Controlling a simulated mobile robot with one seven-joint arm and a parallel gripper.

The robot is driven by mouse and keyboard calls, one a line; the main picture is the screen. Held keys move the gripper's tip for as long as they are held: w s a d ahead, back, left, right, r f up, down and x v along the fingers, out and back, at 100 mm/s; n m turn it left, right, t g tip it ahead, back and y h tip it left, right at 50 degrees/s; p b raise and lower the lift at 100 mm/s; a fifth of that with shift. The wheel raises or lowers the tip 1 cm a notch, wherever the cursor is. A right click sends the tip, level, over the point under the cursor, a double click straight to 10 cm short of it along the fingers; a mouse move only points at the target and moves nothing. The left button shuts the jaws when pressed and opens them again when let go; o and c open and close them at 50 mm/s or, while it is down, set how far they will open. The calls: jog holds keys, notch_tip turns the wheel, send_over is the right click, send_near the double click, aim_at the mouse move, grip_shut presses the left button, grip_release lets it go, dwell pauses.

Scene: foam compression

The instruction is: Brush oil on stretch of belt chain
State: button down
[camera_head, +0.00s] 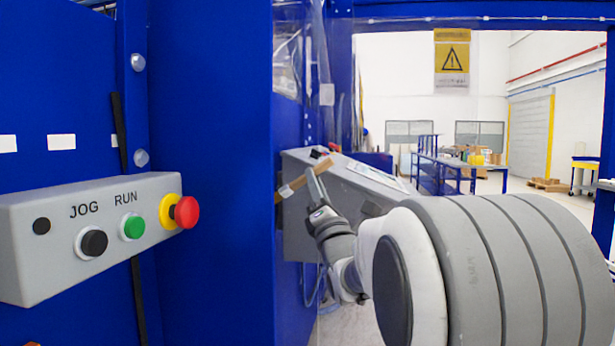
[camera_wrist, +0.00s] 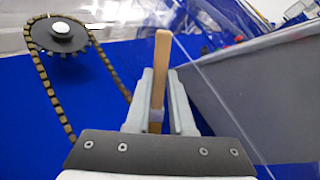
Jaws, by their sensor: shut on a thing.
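My gripper (camera_wrist: 160,78) is shut on a flat wooden brush handle (camera_wrist: 161,50), which stands up between its two grey fingers. In the head view my gripper (camera_head: 314,186) holds the tilted wooden handle (camera_head: 296,183) in front of the grey cabinet, beside the blue machine frame. The bristles cannot be made out. In the wrist view the brown belt chain (camera_wrist: 44,82) loops around a dark sprocket (camera_wrist: 60,50) at the upper left. The chain's right run passes down behind the left finger, and its lower part is hidden. The handle appears apart from the chain.
A grey control box (camera_head: 60,240) with JOG, RUN and a red stop button (camera_head: 187,212) juts out at the left. Blue machine posts (camera_head: 212,120) stand close by. A sloped grey cabinet (camera_head: 300,225) is behind my gripper. A clear sheet (camera_head: 322,60) hangs above it.

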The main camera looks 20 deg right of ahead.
jog(key=shift+f, duration=2.85)
notch_tip(320, 180, up, 15)
jog(key=shift+r, duration=0.15)
dwell(1.0)
jog(key=shift+s+d, duration=0.55)
jog(key=shift+d, duration=0.3)
jog(key=shift+s+d, duration=0.55)
jog(key=shift+d, duration=0.25)
jog(key=shift+s+d, duration=0.55)
jog(key=shift+d, duration=0.3)
jog(key=shift+s+d, duration=0.45)
jog(key=shift+d, duration=0.15)
jog(key=shift+s+d, duration=0.4)
jog(key=shift+d, duration=0.2)
